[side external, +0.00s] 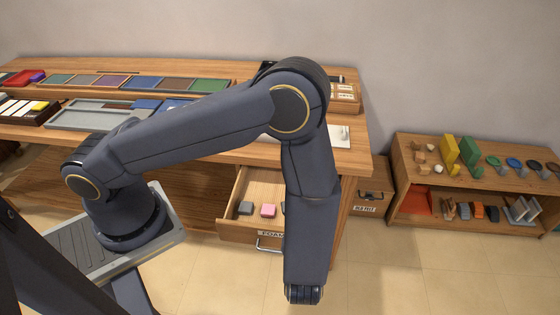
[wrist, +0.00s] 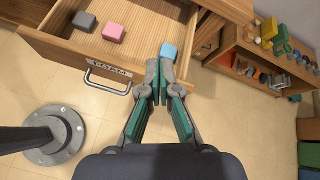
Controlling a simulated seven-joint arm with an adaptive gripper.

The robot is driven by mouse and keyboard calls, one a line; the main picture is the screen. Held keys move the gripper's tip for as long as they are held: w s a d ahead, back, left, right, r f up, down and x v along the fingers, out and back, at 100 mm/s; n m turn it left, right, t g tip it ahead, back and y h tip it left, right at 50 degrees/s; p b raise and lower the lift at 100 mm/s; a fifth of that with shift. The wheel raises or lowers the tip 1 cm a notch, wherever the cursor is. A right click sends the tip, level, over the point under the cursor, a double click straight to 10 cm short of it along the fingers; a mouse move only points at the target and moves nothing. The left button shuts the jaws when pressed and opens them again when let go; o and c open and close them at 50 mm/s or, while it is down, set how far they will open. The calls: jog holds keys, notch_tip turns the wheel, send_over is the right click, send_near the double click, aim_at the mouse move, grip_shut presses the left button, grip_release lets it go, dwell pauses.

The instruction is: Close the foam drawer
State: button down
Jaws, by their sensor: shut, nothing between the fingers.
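The foam drawer (side external: 250,230) is pulled out from under the wooden bench in the side external view. In the wrist view, its front panel (wrist: 62,50) carries a FOAM label and a metal handle (wrist: 107,84). A grey block (side external: 245,208) and a pink block (side external: 268,210) lie inside it. The wrist view shows the grey block (wrist: 84,21), the pink block (wrist: 114,32) and a light blue block (wrist: 168,51) in the drawer. My gripper (wrist: 158,66) is shut and empty, its tips near the drawer's front to the right of the handle. Contact cannot be told. My arm hides its fingers in the side external view.
A low shelf (side external: 398,165) with several small objects stands at the right. The bench top (side external: 345,160) holds trays and panels. The tiled floor (side external: 400,280) in front is clear.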

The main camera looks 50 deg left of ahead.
jog(key=s+f+m, duration=0.2)
jog(key=s+f, duration=0.2)
jog(key=f, duration=0.1)
jog(key=m, duration=0.3)
send_near(274, 240)
jog(key=shift+t+h, duration=0.3)
jog(key=x, duration=0.6)
jog(key=shift+a+f, duration=0.2)
jog(key=shift+a, duration=0.2)
jog(key=shift+w+a, duration=0.1)
jog(key=shift+w, duration=0.05)
